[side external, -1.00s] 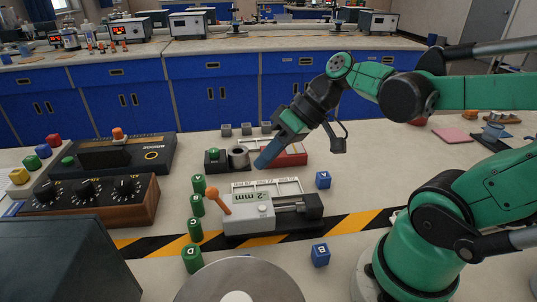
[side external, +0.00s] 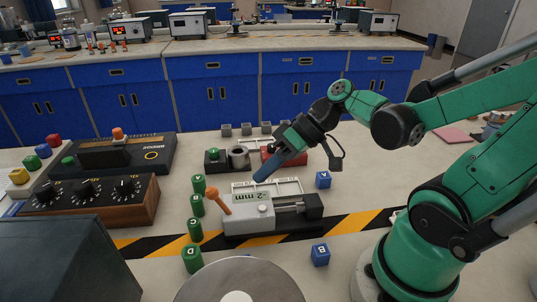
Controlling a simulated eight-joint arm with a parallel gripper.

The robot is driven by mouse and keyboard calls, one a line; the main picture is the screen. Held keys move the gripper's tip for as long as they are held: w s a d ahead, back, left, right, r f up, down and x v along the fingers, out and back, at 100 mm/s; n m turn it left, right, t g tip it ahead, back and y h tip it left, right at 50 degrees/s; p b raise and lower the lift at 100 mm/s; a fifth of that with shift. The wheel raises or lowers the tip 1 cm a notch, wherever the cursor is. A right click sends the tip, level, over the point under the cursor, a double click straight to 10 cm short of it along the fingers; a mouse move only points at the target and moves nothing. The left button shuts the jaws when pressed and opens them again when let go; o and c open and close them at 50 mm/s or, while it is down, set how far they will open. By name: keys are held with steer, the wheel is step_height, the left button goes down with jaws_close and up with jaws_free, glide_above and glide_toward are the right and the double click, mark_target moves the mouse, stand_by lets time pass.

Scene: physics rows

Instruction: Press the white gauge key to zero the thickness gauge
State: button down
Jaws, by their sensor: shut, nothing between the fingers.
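The thickness gauge (side external: 240,222) is a pale grey block with a dark right end, standing on the bench. Its display (side external: 252,197) reads about "-2 mm". A small round white key (side external: 262,208) shows on its front part, below the display. An orange-knobbed lever (side external: 213,192) leans at its left end. My gripper (side external: 261,178) is shut and empty, its blue-grey fingers pointing down and left. The fingertips are just above and behind the display in the picture, apart from the key.
Several green lettered cylinders (side external: 194,230) stand left of the gauge. Blue lettered cubes (side external: 320,254) lie to its right. A wooden dial box (side external: 92,200) is at left. A red tray (side external: 290,158) and a grey ring (side external: 238,157) stand behind. A round metal plate (side external: 195,285) is in front.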

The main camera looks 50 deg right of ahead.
steer(key=shift+f, duration=2.3)
steer(key=shift+f, duration=0.15)
stand_by(0.3)
steer(key=shift+f, duration=0.3)
steer(key=shift+r, duration=0.15)
stand_by(0.3)
steer(key=shift+r, duration=0.3)
steer(key=shift+r, duration=2.5)
